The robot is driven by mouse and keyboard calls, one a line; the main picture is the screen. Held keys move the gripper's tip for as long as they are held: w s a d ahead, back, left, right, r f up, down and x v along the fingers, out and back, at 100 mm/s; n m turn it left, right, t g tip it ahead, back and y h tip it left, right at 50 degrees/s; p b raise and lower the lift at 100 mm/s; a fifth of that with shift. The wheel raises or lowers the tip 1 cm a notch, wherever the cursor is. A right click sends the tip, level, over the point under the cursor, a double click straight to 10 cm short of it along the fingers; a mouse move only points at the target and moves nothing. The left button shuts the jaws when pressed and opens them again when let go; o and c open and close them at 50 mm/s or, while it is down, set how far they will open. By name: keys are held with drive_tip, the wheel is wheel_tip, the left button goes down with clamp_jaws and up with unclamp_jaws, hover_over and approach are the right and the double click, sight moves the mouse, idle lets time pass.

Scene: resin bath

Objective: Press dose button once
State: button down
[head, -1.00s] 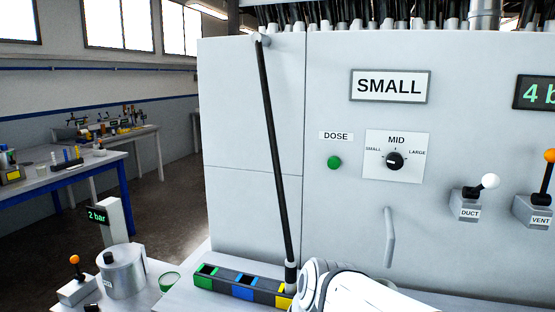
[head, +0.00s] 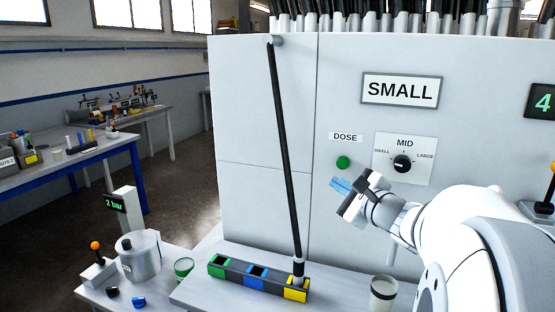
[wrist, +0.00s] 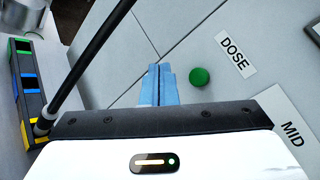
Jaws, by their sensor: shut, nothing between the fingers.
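The green dose button (head: 343,162) is on the light grey cabinet front, under the DOSE label (head: 345,137). It also shows in the wrist view (wrist: 199,77), just right of the fingertips. My gripper (head: 340,185) has blue fingers, shut and empty. In the head view the fingertips appear a little below the button. In the wrist view the gripper (wrist: 160,72) points at the cabinet, left of the button. A gap between fingers and button shows in the pictures; the depth to the panel is hard to tell.
Right of the button is a selector knob (head: 402,163) marked MID. A black hose (head: 285,150) hangs down to a tray with green, blue and yellow compartments (head: 232,272). A SMALL sign (head: 400,90) is above. A cup (head: 383,292) stands on the bench below my arm.

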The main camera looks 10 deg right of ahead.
drive_tip(key=shift+w, duration=0.1)
drive_tip(key=p, duration=0.2)
approach(337, 164)
drive_tip(key=w+a, duration=0.3)
drive_tip(key=shift+w+d+f, duration=0.15)
drive_tip(key=shift+w+d, duration=0.05)
drive_tip(key=shift+w, duration=0.25)
drive_tip(key=shift+w+d+f, duration=0.15)
drive_tip(key=shift+w, duration=0.3)
idle(1.4)
drive_tip(key=shift+w+d, duration=0.25)
drive_tip(key=shift+w, duration=0.1)
drive_tip(key=shift+w+d+b, duration=0.3)
drive_tip(key=shift+w+b, duration=0.1)
drive_tip(key=shift+b, duration=0.1)
idle(0.7)
drive_tip(key=shift+s+a+b, duration=0.55)
drive_tip(key=shift+s+b, duration=0.05)
drive_tip(key=shift+s, duration=0.15)
